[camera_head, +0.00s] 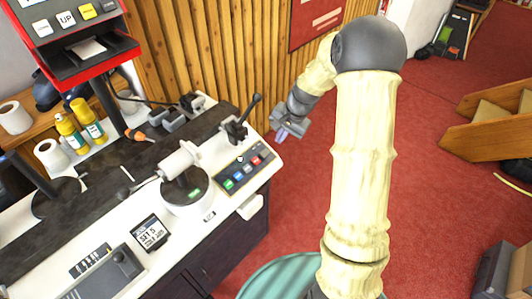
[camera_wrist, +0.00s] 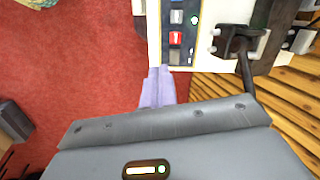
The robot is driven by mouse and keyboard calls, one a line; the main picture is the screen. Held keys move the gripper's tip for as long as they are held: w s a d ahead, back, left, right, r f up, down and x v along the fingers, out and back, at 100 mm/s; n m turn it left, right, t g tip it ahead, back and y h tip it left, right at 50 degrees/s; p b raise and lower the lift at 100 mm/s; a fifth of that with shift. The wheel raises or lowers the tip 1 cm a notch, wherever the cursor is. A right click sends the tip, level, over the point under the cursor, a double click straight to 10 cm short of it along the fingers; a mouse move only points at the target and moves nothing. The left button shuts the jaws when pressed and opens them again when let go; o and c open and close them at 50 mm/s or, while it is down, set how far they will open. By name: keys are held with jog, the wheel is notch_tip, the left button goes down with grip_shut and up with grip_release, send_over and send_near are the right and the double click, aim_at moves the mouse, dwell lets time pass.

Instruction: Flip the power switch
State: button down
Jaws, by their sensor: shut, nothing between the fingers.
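A dark switch panel (camera_head: 243,172) with a row of coloured rocker switches is set in the front of the white bench top. A red switch (camera_head: 256,160) sits near the panel's right end; it also shows in the wrist view (camera_wrist: 176,38). The labels are too small to read, so I cannot tell which is the power switch. My gripper (camera_head: 281,136) is in the air beyond the bench's right front corner, apart from the panel. In the wrist view its purple fingers (camera_wrist: 159,73) are together and empty, with tips below the panel's near end in the picture.
A black lever (camera_head: 252,106) stands up beside the panel; in the wrist view it is at the right (camera_wrist: 246,75). A white round device (camera_head: 186,190) stands left of the panel. The slatted wooden wall (camera_head: 215,50) is behind. Red carpeted floor (camera_head: 430,180) is open at right.

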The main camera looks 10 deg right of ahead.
aim_at(263, 156)
jog(key=w+d+f+m+y, duration=0.1)
jog(key=w+d+f+m, duration=0.1)
jog(key=w, duration=0.3)
jog(key=shift+f, duration=0.65)
jog(key=shift+a, duration=0.1)
jog(key=p+x, duration=0.1)
jog(key=x, duration=0.6)
jog(key=p+x, duration=0.2)
jog(key=x, duration=0.5)
jog(key=shift+w+a+r, duration=0.1)
jog(key=shift+w, duration=0.1)
